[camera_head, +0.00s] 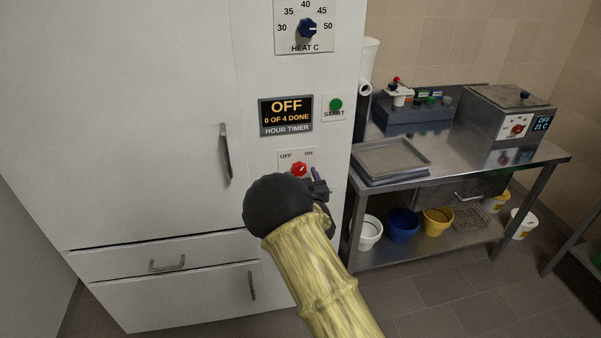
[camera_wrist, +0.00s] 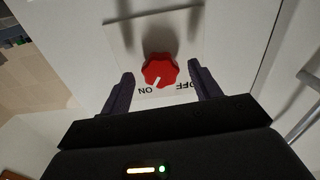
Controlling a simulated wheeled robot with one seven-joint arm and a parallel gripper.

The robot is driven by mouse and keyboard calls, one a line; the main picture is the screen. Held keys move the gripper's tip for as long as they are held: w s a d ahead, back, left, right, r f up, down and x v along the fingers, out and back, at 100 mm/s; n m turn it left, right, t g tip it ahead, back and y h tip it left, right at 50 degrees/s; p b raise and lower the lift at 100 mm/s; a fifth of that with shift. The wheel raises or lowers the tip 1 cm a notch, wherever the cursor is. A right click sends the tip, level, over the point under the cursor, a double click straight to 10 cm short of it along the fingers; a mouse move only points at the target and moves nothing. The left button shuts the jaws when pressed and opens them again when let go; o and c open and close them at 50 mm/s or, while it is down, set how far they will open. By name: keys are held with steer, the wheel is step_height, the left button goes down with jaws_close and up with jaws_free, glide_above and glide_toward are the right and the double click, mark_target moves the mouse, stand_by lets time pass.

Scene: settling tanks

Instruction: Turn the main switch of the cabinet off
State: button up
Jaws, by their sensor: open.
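The main switch is a red knob (camera_head: 299,169) on a small white plate on the cabinet (camera_head: 180,90), with OFF at upper left and ON at upper right. In the wrist view the knob (camera_wrist: 160,70) appears upside down, and its white pointer mark is toward ON. My gripper (camera_head: 316,181) is at the plate, just right of and below the knob in the head view. In the wrist view my gripper (camera_wrist: 160,74) is open, with one dark finger on each side of the knob. I cannot tell whether the fingers touch it.
A cabinet door handle (camera_head: 225,153) sticks out at left. A steel table (camera_head: 470,150) with equipment stands at right.

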steer(key=shift+x, duration=0.9)
steer(key=shift+c, duration=0.2)
steer(key=c, duration=0.9)
steer(key=shift+c, duration=0.2)
